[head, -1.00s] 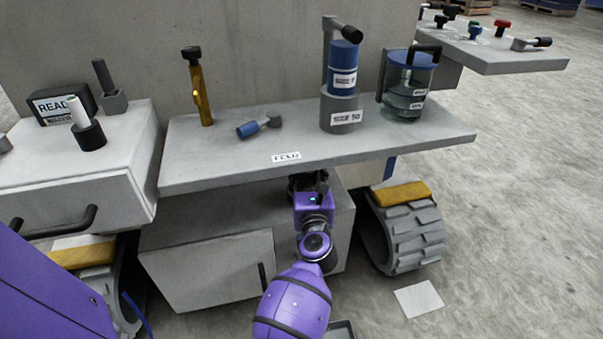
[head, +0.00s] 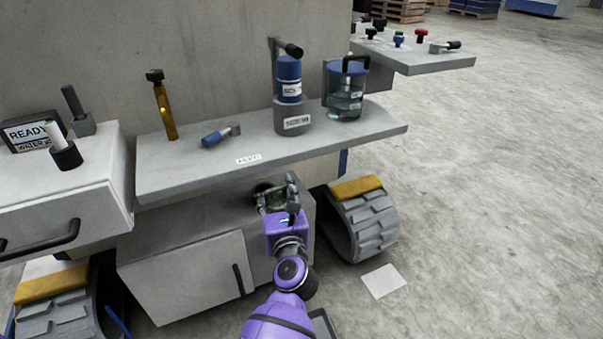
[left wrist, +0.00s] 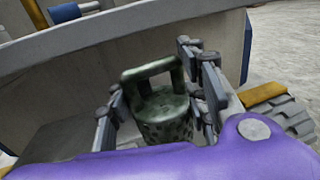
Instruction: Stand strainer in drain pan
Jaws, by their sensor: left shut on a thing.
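The strainer (left wrist: 165,120) is a dark green, mottled cylinder with a square loop handle, upright in the left wrist view. My left gripper (left wrist: 158,100) is shut on it, with a finger on each side. In the head view the gripper (head: 277,198) is below the shelf's front edge, in front of the grey cabinet, and the strainer (head: 276,197) shows only in part between the fingers. A grey tray, probably the drain pan (head: 322,322), lies on the floor at the bottom edge, partly hidden by my arm. My right gripper is out of view.
The shelf (head: 370,132) above holds a blue-grey canister (head: 291,105), a glass jar (head: 347,95), a blue-handled tool (head: 220,136) and a yellow-brown tool (head: 164,108). A track wheel (head: 365,225) stands to the right. A white sheet (head: 384,281) lies on open floor.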

